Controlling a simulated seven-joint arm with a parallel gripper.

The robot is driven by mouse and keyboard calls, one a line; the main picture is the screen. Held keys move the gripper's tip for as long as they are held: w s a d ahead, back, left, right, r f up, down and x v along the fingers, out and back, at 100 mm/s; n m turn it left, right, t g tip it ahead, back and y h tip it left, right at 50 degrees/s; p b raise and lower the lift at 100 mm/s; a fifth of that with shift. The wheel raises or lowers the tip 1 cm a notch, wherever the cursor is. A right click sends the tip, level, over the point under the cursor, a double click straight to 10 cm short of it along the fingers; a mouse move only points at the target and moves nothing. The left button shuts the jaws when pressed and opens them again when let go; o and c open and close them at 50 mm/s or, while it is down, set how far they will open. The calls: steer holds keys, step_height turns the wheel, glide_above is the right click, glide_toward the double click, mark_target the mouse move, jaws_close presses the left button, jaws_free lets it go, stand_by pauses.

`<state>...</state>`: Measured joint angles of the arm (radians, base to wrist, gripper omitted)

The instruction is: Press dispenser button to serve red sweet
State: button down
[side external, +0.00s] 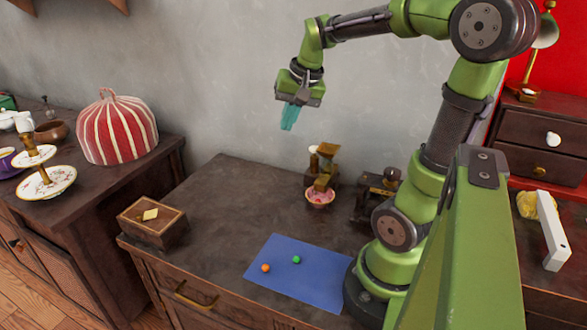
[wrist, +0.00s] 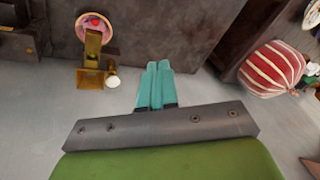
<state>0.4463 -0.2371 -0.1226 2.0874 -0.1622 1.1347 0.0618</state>
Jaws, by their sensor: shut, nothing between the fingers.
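The brass dispenser (side external: 327,155) stands near the back wall, with a small pink bowl (side external: 320,199) at its front. In the wrist view the dispenser (wrist: 93,45) is at the upper left, and a red round thing (wrist: 95,22) shows in the bowl (wrist: 83,30). A white round top (side external: 313,150) stands beside the dispenser and also shows in the wrist view (wrist: 113,82). I cannot tell whether it is the button. My gripper (side external: 289,122) is shut and empty, its teal fingers pointing down, in the air above and left of the dispenser, touching nothing.
An orange ball (side external: 265,268) and a green ball (side external: 296,259) lie on a blue mat (side external: 312,283). A wooden box (side external: 152,222) sits at the counter's left front. A dark machine (side external: 372,190) stands right of the dispenser. A striped red cover (side external: 117,130) is on the left cabinet.

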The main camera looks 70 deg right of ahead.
steer(key=s+a+n+t+y, duration=0.1)
steer(key=a+n, duration=0.2)
steer(key=a, duration=0.4)
steer(key=s+a+f+n+t, duration=0.1)
steer(key=s+a+n, duration=0.1)
steer(key=a, duration=0.6)
steer(key=shift+s+a+n+y, duration=0.25)
steer(key=shift+n+y, duration=0.15)
steer(key=shift+n, duration=0.1)
steer(key=shift+s+a+r+n+t+y, duration=0.15)
steer(key=shift+s+a+n, duration=0.1)
steer(key=shift+a, duration=0.3)
steer(key=shift+s+a+r+n+t+y, duration=0.1)
steer(key=shift+s+a+n+t, duration=0.15)
steer(key=shift+a, duration=0.3)
steer(key=shift+s+a+r+n+t+y, duration=0.1)
steer(key=shift+s+a+r+n+y, duration=0.15)
steer(key=shift+a, duration=0.3)
steer(key=shift+f, duration=0.1)
